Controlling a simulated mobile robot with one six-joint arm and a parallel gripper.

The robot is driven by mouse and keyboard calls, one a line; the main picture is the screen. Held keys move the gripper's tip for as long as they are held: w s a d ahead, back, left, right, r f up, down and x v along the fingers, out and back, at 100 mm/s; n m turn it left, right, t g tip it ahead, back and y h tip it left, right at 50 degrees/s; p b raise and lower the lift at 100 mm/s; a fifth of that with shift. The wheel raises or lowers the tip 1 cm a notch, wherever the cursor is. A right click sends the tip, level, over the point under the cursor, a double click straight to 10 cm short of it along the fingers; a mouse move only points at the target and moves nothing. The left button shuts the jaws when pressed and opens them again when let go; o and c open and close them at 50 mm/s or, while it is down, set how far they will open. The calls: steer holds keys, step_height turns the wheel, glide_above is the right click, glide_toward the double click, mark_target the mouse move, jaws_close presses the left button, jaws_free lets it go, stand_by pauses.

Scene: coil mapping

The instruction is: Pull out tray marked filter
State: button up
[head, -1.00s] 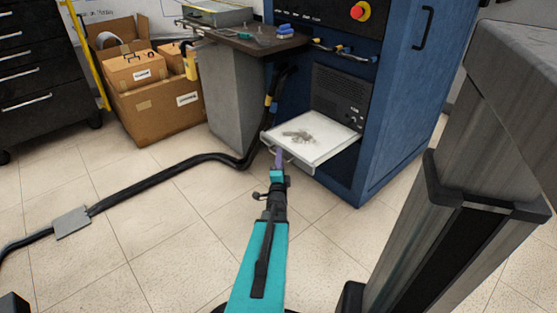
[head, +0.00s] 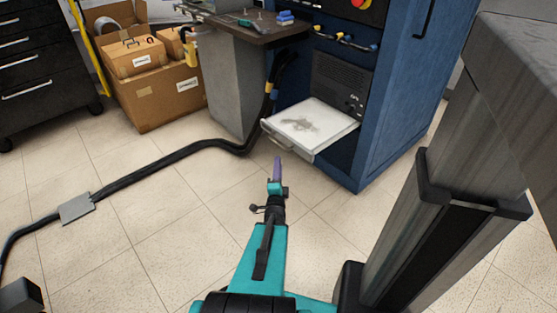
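A white tray (head: 318,118) with a grey dusty patch on its surface sticks out from the lower front of the blue cabinet (head: 385,150). Its handle (head: 283,141) is on the near left edge. My gripper (head: 277,165) is in front of the tray, below and slightly left of its front edge in the picture. The gripper appears apart from the handle, with floor showing around it. The fingers are seen nearly edge-on, so I cannot tell whether they are open or shut. No marking on the tray is legible.
A grey-legged table (head: 236,80) stands left of the cabinet. A thick black cable (head: 165,160) runs over the floor to a grey plate (head: 76,208). Cardboard boxes (head: 158,95) and a black drawer unit (head: 40,75) stand at the left.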

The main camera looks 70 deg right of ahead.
steer(key=shift+p+v, duration=0.85)
steer(key=shift+v, duration=0.15)
